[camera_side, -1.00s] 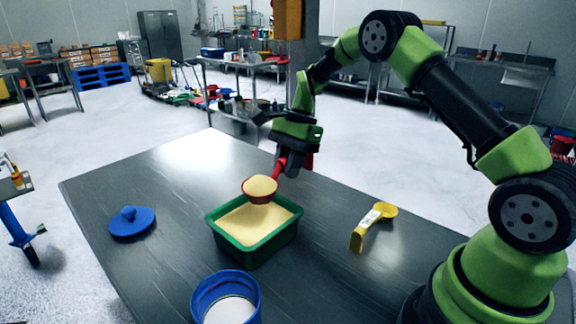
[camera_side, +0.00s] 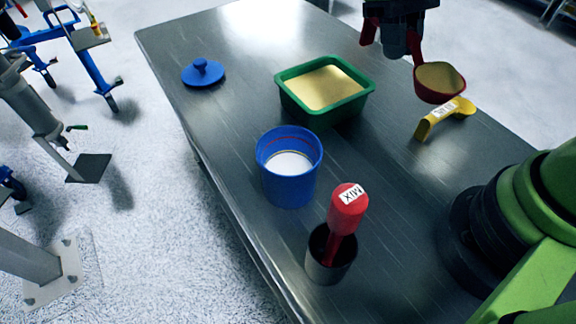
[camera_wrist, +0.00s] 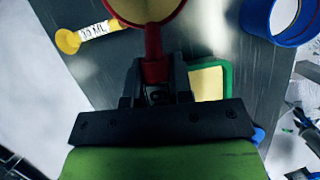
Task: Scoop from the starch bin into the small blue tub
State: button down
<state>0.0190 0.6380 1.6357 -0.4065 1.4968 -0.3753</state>
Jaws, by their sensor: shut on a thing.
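My gripper (camera_side: 394,48) is shut on the handle of a red scoop (camera_side: 438,97), whose round bowl holds tan-yellow powder. The scoop is held above the table, right of the green bin. In the wrist view the scoop's handle (camera_wrist: 154,45) runs up from between my fingers (camera_wrist: 155,88), and the bowl is cut off by the top edge. The green bin (camera_side: 318,114), holding pale yellow powder, sits on the table. The small blue tub (camera_side: 290,185) stands open nearer the camera, with white material inside below a red line. It also shows in the wrist view (camera_wrist: 298,38).
A yellow labelled scoop (camera_side: 440,118) lies on the table near the held scoop in the picture. A red-handled tool marked MIX (camera_side: 347,210) stands in a dark metal cup (camera_side: 330,262) by the tub. A blue lid (camera_side: 203,74) lies at left.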

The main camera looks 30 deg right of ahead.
jog(key=shift+s+r+n, duration=0.15)
jog(key=shift+s+n, duration=0.15)
jog(key=shift+n, duration=0.2)
jog(key=w+a+r+m+t, duration=0.1)
jog(key=w+a+m, duration=0.2)
jog(key=a, duration=0.3)
jog(key=w+a+m+t+y, duration=0.1)
jog(key=w+a+m, duration=0.3)
jog(key=a+m, duration=0.2)
jog(key=shift+w+a+r+t, duration=0.2)
jog(key=shift+w+r+t, duration=0.05)
jog(key=shift+r+t, duration=0.15)
jog(key=shift+s, duration=0.1)
